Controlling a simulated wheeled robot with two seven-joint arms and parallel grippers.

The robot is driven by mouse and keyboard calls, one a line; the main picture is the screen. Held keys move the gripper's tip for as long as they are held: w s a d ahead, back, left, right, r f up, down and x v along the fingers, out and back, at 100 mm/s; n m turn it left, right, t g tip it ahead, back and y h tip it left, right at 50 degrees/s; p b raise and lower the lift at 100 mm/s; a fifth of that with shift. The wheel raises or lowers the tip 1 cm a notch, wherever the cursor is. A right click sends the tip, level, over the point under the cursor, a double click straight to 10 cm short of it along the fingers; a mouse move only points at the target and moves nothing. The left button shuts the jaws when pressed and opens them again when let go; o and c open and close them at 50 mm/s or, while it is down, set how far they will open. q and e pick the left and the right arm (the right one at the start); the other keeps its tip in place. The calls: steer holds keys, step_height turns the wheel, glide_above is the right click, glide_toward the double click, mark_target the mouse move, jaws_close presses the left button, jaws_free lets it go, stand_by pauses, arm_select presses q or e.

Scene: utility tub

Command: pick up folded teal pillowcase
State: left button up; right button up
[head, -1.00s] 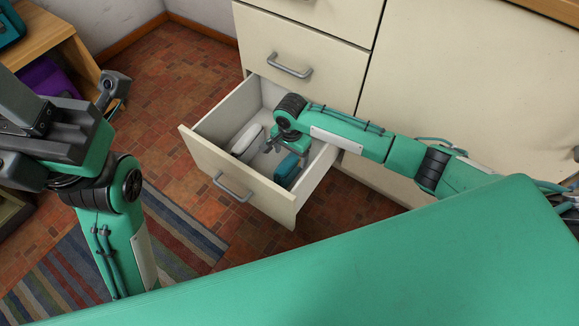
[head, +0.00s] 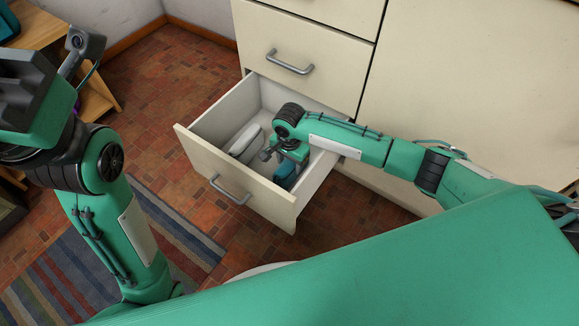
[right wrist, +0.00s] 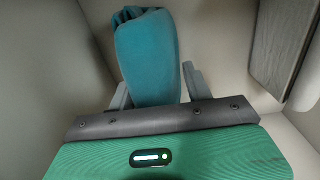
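The folded teal pillowcase (head: 285,174) lies in the open drawer, near its right side, partly hidden by my right arm. In the right wrist view the pillowcase (right wrist: 148,55) stands out between the two grey fingers of my right gripper (right wrist: 158,90). The fingers are spread on either side of it, close to its sides; I cannot tell whether they touch it. In the head view my right gripper (head: 285,158) reaches down into the drawer. My left wrist is at the far left, away from the drawer; its fingertips do not show.
The pulled-out drawer (head: 222,168) has a cream front and walls around my right gripper. A whitish item (head: 246,140) lies in its left part, and a grey item (right wrist: 283,38) shows in the right wrist view. A wooden shelf (head: 40,25) stands at the upper left.

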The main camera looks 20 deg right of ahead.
steer(key=c, duration=0.7)
steer(key=shift+r, duration=0.2)
